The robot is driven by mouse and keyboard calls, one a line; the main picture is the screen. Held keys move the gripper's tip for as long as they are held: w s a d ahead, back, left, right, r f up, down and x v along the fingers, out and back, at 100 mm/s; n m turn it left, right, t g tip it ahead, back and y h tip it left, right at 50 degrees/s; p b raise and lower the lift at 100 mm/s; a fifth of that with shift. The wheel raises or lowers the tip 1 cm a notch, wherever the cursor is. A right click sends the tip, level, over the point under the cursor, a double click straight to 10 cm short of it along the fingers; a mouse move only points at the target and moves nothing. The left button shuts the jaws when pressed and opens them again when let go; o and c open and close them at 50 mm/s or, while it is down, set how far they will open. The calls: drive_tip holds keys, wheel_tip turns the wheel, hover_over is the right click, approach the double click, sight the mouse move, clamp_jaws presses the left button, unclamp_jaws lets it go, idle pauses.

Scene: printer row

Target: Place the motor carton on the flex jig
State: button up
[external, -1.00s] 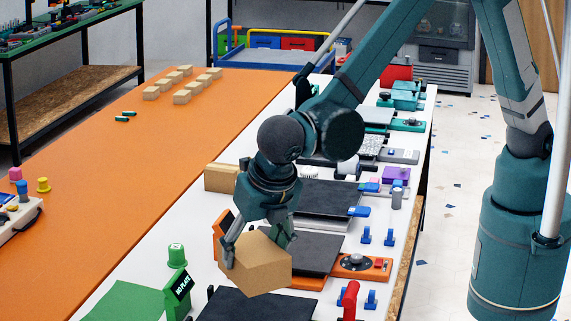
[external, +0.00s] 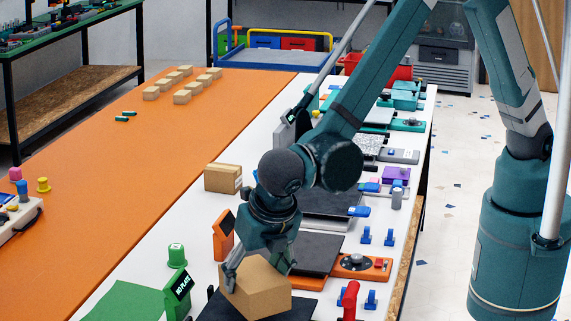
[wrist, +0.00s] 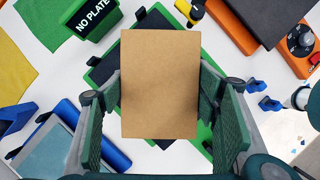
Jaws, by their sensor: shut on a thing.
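A plain brown carton (external: 256,288), which I take to be the motor carton, is held in my gripper (external: 258,266). In the wrist view the carton (wrist: 159,85) fills the space between the two fingers of my gripper (wrist: 160,98). It is over a dark plate on a green-framed station (wrist: 105,70) with a NO PLATE sign (wrist: 96,16). The carton hides much of that plate, and I cannot tell whether it touches it. No label marks any station as the flex jig, so I cannot tell which one it is.
Another brown carton (external: 223,178) with a label stands on the white bench behind my gripper. An orange station with a dark plate (external: 318,254) lies just beyond the held carton. A blue station (wrist: 72,135) is on the near side. Small blue clamps (external: 366,236) stand at right.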

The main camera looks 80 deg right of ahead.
drive_tip(key=shift+f, duration=1.8)
drive_tip(key=shift+f+b, duration=0.15)
drive_tip(key=shift+b, duration=0.15)
drive_tip(key=o, duration=1.2)
drive_tip(key=shift+o, duration=0.2)
drive_tip(key=shift+r, duration=0.2)
drive_tip(key=p+v, duration=0.1)
drive_tip(key=v, duration=1.1)
drive_tip(key=shift+d, duration=0.1)
